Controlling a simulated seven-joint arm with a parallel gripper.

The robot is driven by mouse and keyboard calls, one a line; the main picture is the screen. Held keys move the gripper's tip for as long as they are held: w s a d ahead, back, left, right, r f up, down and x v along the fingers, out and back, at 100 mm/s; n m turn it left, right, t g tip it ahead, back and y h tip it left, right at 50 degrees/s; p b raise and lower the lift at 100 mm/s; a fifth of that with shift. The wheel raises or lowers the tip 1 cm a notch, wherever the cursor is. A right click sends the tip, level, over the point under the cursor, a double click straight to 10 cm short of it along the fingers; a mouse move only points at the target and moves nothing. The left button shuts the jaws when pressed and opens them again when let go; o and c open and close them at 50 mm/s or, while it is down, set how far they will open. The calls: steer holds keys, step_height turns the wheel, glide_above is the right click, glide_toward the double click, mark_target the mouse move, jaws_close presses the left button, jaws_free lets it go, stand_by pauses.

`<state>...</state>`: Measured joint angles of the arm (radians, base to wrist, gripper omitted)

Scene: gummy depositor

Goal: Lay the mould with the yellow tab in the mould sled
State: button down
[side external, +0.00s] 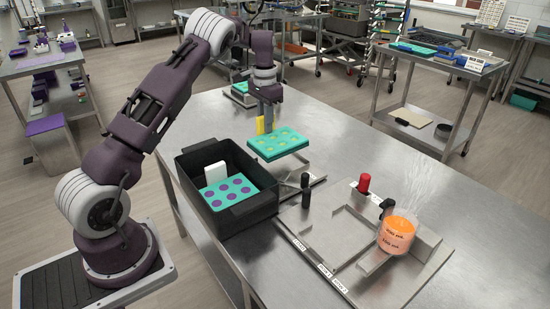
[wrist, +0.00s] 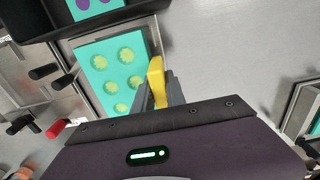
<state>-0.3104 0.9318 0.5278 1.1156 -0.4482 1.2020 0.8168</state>
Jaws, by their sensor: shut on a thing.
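My gripper (side external: 266,122) is shut on the yellow tab (side external: 260,126) of a teal mould (side external: 278,145) with yellow-green cavities. The mould hangs roughly level above the table, right of the black bin. In the wrist view the yellow tab (wrist: 157,82) stands at the gripper fingers (wrist: 168,92), and the mould's cavities (wrist: 116,75) face up. A flat metal tray, seemingly the mould sled (side external: 307,172), lies partly beneath the mould beside the depositor's metal base. The held mould hides some of it, and I cannot tell its full outline.
A black bin (side external: 232,216) holds a teal mould with purple cavities (side external: 228,190) and a white tab. Black-knobbed posts (side external: 305,187), a red knob (side external: 364,183) and a steaming orange container (side external: 397,235) stand on the metal base (side external: 352,225). Bare table lies behind.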

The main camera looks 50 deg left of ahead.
steer(key=r, duration=0.6)
steer(key=shift+w+d+r, duration=0.1)
steer(key=shift+d+r, duration=0.25)
steer(key=shift+r, duration=0.05)
steer(key=s+d, duration=0.3)
steer(key=d, duration=1.2)
steer(key=s+d, duration=0.2)
steer(key=d, duration=1.4)
steer(key=f, duration=0.5)
steer(key=shift+s+a+f, duration=0.1)
steer(key=shift+a, duration=0.25)
steer(key=shift+f, duration=0.1)
steer(key=shift+f, duration=3)
steer(key=shift+f, duration=0.1)
